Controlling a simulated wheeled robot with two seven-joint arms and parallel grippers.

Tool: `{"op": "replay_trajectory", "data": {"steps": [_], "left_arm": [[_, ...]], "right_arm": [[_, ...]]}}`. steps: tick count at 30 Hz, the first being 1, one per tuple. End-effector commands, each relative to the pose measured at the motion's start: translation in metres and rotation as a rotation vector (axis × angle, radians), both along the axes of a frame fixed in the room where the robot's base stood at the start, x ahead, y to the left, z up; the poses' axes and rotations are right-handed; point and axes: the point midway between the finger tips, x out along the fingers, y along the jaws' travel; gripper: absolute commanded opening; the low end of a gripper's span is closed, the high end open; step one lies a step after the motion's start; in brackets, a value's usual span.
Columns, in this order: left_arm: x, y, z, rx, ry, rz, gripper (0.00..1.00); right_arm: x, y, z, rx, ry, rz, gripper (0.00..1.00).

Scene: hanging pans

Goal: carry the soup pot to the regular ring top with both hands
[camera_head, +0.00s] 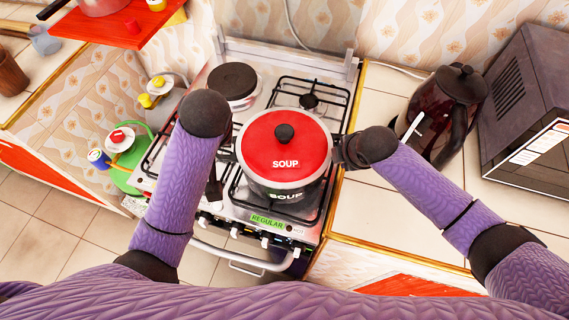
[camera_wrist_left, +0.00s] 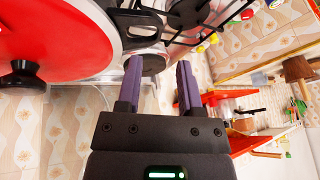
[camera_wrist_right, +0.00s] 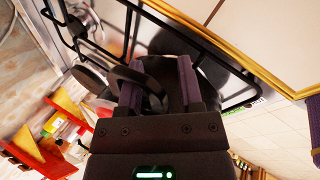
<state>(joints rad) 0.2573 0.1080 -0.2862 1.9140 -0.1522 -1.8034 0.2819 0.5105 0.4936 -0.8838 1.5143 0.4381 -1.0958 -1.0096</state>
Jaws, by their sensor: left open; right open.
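The soup pot (camera_head: 284,160), with a red lid and black knob, is upright over the front of the stove, behind the green REGULAR label (camera_head: 267,220). It hides the burner under it. Its red lid (camera_wrist_left: 60,45) and a black side handle (camera_wrist_left: 138,28) show in the left wrist view. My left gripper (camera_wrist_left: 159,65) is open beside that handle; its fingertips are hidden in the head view. My right gripper (camera_wrist_right: 158,72) is open at the opposite handle (camera_wrist_right: 143,78), whose loop overlaps one finger. In the head view the right gripper (camera_head: 350,150) is against the pot's right side.
A dark hot plate (camera_head: 233,82) is at the stove's back left, and a gas burner (camera_head: 310,100) behind the pot. A dark kettle (camera_head: 445,110) and a microwave (camera_head: 530,120) stand right. A red shelf (camera_head: 115,28) overhangs the left. The counter before the kettle is clear.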

Motion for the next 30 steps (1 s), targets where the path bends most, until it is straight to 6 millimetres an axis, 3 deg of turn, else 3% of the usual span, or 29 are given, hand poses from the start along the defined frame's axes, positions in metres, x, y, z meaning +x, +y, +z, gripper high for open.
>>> {"op": "replay_trajectory", "data": {"steps": [3,8,16,21,30], "left_arm": [[-0.006,-0.004,0.017,0.000,-0.003,-0.002,0.47],[-0.010,-0.006,0.024,0.000,0.001,-0.001,0.47],[-0.009,-0.006,0.024,0.000,0.001,-0.001,0.47],[-0.009,-0.006,0.024,0.000,0.001,-0.001,0.47],[-0.009,-0.006,0.023,0.000,0.001,-0.001,0.47]], "right_arm": [[0.000,0.000,0.000,0.000,0.000,0.000,0.47],[-0.004,-0.001,0.009,0.002,-0.003,0.001,0.47],[-0.035,-0.008,0.073,0.000,-0.004,0.002,0.47],[-0.049,-0.011,0.101,0.000,-0.002,0.000,0.47],[-0.053,-0.012,0.107,0.000,0.000,0.000,0.47]]}}
